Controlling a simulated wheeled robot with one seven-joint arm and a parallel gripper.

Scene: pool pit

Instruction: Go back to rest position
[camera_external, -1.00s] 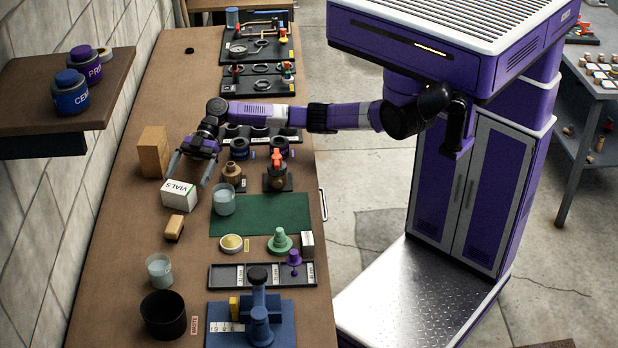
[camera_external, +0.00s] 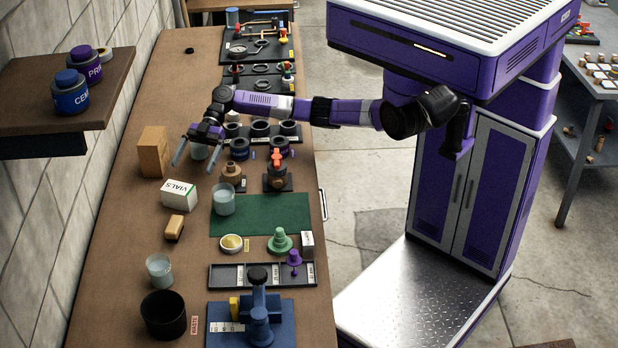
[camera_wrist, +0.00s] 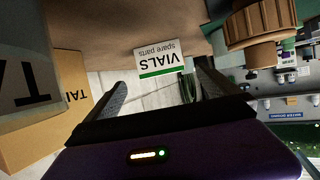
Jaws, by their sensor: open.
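My gripper (camera_external: 193,150) is open and empty above the workbench, with its fingers pointing down and toward the viewer. It is up and behind the white VIALS box (camera_external: 179,195), apart from it. In the wrist view my gripper (camera_wrist: 160,92) shows two spread dark fingers with nothing held between them. The VIALS box (camera_wrist: 160,62) shows there beyond the fingertips, its label reading upside down. My arm reaches out from the purple body across the bench.
A cardboard box (camera_external: 153,152) stands left of my gripper. A glass beaker (camera_external: 224,200), a brown bottle (camera_external: 231,173) and dark round holders (camera_external: 239,149) stand to the right. A wall shelf (camera_external: 110,85) with two jars overhangs the bench's left side. Bare bench (camera_external: 175,95) lies behind.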

